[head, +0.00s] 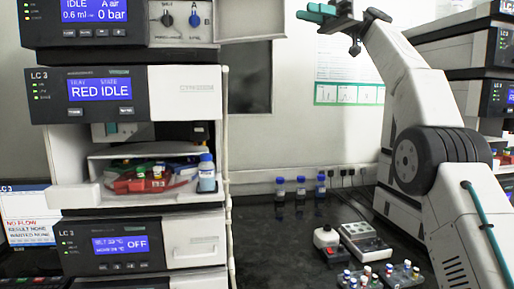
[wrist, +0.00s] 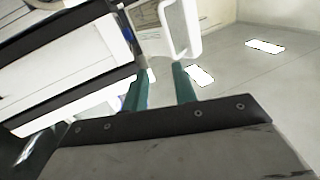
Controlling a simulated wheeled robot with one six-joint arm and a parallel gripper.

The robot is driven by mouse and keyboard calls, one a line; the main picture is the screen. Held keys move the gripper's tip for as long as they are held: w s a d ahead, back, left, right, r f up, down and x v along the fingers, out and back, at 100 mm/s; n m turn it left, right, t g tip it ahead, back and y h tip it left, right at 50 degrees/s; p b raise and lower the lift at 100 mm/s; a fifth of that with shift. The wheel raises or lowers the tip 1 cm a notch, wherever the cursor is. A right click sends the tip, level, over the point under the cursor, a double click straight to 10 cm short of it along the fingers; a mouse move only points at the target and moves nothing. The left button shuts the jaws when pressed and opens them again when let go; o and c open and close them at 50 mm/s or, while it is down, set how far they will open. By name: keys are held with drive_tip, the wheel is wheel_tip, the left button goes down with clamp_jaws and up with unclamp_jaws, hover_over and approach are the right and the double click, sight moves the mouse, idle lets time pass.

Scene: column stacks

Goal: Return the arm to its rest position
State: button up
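My arm rises at the right of the head view and reaches up and left. My gripper (head: 312,12) is at its end, high up near the top edge of the head view. Its two green fingers point left. In the wrist view my gripper (wrist: 160,72) shows its green fingers apart, with nothing held between them. It touches nothing that I can see.
An instrument stack (head: 130,95) stands left, its open bay holding a red tray (head: 140,184) and a blue-capped bottle (head: 207,172). Another stack (head: 495,95) is behind my arm. Bottles (head: 301,187), a grey block (head: 365,240) and vial racks (head: 402,275) stand on the dark bench.

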drive_tip(key=w+a+f+m+t+h, duration=0.1)
drive_tip(key=w+f+m+t, duration=0.35)
drive_tip(key=f+m, duration=0.4)
drive_tip(key=w+f+m+t+h, duration=0.2)
drive_tip(key=w+f+m+t, duration=0.2)
drive_tip(key=w+f+m, duration=0.4)
drive_tip(key=s+d+f+m+h, duration=0.1)
drive_tip(key=s+d+f+h, duration=0.3)
drive_tip(key=s+f, duration=0.7)
drive_tip(key=s+d+f+m+h, duration=0.2)
drive_tip(key=s+f, duration=0.9)
drive_tip(key=s, duration=1.1)
drive_tip(key=s+d+f+m+h, duration=0.2)
drive_tip(key=s+d+f+h, duration=0.4)
drive_tip(key=s+f, duration=0.6)
drive_tip(key=s+h, duration=0.1)
drive_tip(key=s, duration=0.3)
drive_tip(key=shift+s+h, duration=0.25)
drive_tip(key=shift+h, duration=0.05)
